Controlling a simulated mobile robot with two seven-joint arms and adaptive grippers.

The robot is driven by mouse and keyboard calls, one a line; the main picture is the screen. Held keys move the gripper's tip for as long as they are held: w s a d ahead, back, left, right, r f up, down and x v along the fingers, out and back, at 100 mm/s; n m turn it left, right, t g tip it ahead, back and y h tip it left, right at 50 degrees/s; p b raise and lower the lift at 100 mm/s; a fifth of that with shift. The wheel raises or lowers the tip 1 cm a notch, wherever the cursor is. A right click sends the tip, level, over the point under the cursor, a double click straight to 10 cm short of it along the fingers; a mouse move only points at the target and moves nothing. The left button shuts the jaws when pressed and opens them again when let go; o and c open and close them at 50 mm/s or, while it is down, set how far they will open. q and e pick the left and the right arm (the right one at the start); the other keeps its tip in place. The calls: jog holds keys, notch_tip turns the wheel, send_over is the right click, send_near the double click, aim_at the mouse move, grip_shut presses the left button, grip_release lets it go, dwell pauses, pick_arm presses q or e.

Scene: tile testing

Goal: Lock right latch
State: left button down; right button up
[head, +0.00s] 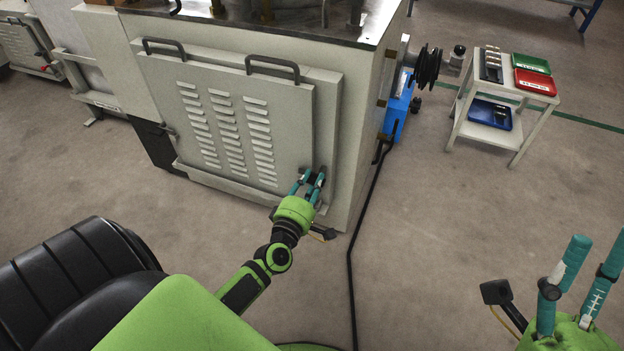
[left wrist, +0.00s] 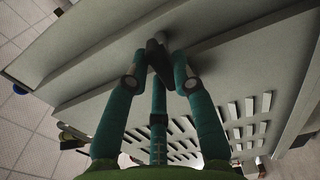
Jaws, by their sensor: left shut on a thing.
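The machine's louvred grey panel (head: 225,125) has a small dark latch at its lower right edge. My left gripper (head: 312,178) is at that latch and mostly covers it in the head view. In the left wrist view the fingers of my left gripper (left wrist: 158,75) are shut on the dark right latch (left wrist: 154,50), which stands out from the panel. A left latch (head: 167,129) shows as a small dark piece at the panel's left edge. My right gripper (head: 588,265) is at the lower right, fingers apart and empty, away from the machine.
Two dark handles (head: 272,68) sit along the panel's top. A black cable (head: 361,220) runs across the floor right of the machine. A small cart (head: 520,140) with red and green trays stands at the upper right.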

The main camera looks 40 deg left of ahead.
pick_arm(q)
jog(key=shift+a+f, duration=0.1)
dwell(0.3)
jog(key=c, duration=1.3)
grip_release()
jog(key=shift+o, duration=0.5)
jog(key=v, duration=1.2)
